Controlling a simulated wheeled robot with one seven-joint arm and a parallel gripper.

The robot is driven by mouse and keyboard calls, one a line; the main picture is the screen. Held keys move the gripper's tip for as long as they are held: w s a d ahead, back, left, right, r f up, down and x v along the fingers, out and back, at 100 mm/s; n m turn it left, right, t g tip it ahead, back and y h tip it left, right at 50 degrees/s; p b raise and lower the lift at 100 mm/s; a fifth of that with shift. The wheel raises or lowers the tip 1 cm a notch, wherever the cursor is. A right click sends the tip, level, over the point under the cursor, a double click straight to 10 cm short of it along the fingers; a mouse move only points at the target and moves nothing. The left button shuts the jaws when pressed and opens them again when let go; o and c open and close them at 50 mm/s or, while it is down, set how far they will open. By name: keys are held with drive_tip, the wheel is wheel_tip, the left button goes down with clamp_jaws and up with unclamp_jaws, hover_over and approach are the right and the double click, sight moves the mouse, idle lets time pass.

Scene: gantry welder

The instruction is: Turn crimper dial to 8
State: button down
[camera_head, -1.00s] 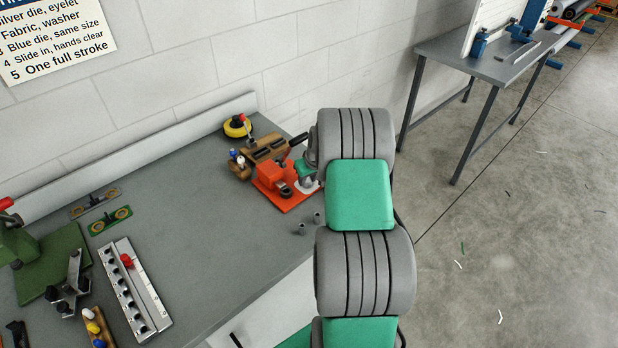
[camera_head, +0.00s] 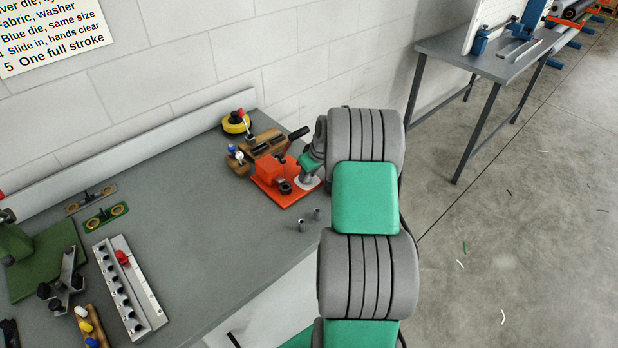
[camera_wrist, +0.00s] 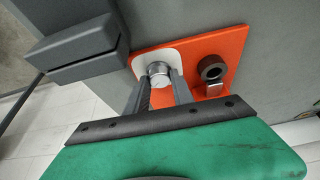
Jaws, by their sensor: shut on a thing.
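The orange-red crimper (camera_head: 269,171) stands near the right end of the grey bench. Its dial is a small silver knob (camera_wrist: 158,70) on a pale rounded plate (camera_wrist: 144,55) over the orange base. My gripper (camera_wrist: 160,82) comes down over this plate, with one finger on each side of the knob, shut on it. Any numbers or pointer mark on the dial are too small to read. In the head view my arm stands at the right of the crimper; the fingertips and most of the knob are hidden there.
A dark ring-shaped part (camera_wrist: 212,68) sits on the orange base beside the gripper. Two small metal cylinders (camera_head: 301,225) stand in front of the crimper. Wooden blocks (camera_head: 265,142) and a yellow roll (camera_head: 236,122) lie behind it. The bench middle is clear.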

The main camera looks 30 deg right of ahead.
drive_tip(key=n+b, duration=0.1)
drive_tip(key=n, duration=0.1)
drive_tip(key=n+y+b, duration=0.1)
drive_tip(key=n+b, duration=0.1)
drive_tip(key=shift+d+f+n+y, duration=0.15)
drive_tip(key=shift+d+n+y, duration=0.05)
drive_tip(key=shift+n+y, duration=0.1)
drive_tip(key=shift+w+r+n+g+y, duration=0.1)
drive_tip(key=shift+n+g+y, duration=0.3)
drive_tip(key=shift+n, duration=0.75)
drive_tip(key=shift+r+n+g+y, duration=0.1)
drive_tip(key=shift+n+g+y, duration=0.25)
drive_tip(key=shift+n, duration=0.8)
drive_tip(key=c, duration=1.1)
unclamp_jaws()
drive_tip(key=p+v, duration=0.1)
drive_tip(key=v, duration=0.6)
drive_tip(key=shift+d+r, duration=0.1)
drive_tip(key=shift+r, duration=0.25)
drive_tip(key=shift+d, duration=0.1)
